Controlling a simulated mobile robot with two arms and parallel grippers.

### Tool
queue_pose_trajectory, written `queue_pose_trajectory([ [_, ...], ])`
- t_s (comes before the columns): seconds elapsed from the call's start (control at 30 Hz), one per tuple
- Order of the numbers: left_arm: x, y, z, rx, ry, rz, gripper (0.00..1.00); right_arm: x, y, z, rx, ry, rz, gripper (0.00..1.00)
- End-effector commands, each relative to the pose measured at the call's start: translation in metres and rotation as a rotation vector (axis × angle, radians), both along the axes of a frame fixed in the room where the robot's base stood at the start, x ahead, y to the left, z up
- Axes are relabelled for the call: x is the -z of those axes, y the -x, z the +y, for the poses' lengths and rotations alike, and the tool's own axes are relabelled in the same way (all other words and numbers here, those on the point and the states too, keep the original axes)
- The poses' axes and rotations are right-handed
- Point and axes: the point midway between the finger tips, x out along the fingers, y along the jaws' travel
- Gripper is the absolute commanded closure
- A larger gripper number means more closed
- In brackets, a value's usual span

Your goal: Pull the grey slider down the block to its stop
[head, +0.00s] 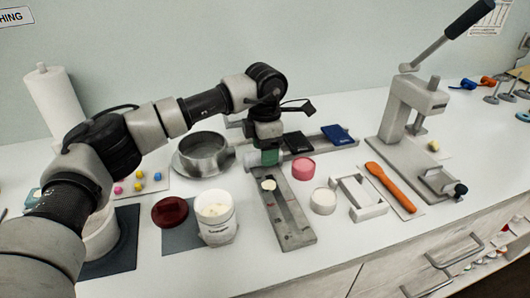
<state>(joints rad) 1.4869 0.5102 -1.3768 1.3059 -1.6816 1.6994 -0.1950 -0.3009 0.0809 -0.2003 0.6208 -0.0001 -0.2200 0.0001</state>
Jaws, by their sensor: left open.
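The long grey block (291,228) lies on the white counter in the middle of the head view, running from under my left gripper toward the counter's front edge. A narrow groove runs along it, and a small pale round piece (268,185) sits on its upper part. My left gripper (262,160) points down over the block's far end, and it is open. The gripper covers that end, so I cannot clearly make out the grey slider or whether the fingers touch it. My right gripper is not in view.
A white tub (215,218) and a dark red lid (170,211) stand left of the block. A pink jar (303,169), a white jar (323,201) and a pale frame (358,197) stand right. A lever press (410,120) stands farther right. A metal pan (203,153) is behind left.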

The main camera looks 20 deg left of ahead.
Motion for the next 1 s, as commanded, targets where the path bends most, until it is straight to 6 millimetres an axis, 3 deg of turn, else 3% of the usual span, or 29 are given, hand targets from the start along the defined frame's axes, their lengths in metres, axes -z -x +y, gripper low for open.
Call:
queue_pose_trajectory([
  [0.13,0.0112,0.0001,0.0002,0.0,0.0,0.0,0.4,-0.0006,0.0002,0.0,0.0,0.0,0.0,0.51],
  [0.43,0.0135,0.0,0.0001,0.0,0.0,-0.001,0.4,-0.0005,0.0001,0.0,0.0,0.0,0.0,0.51],
  [0.83,0.0131,-0.0001,0.0001,0.0,0.0,-0.001,1.0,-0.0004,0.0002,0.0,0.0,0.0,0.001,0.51],
  [1.0,0.013,-0.0002,0.0001,0.0,0.0,-0.001,1.0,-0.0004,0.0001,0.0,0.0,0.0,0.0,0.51],
])
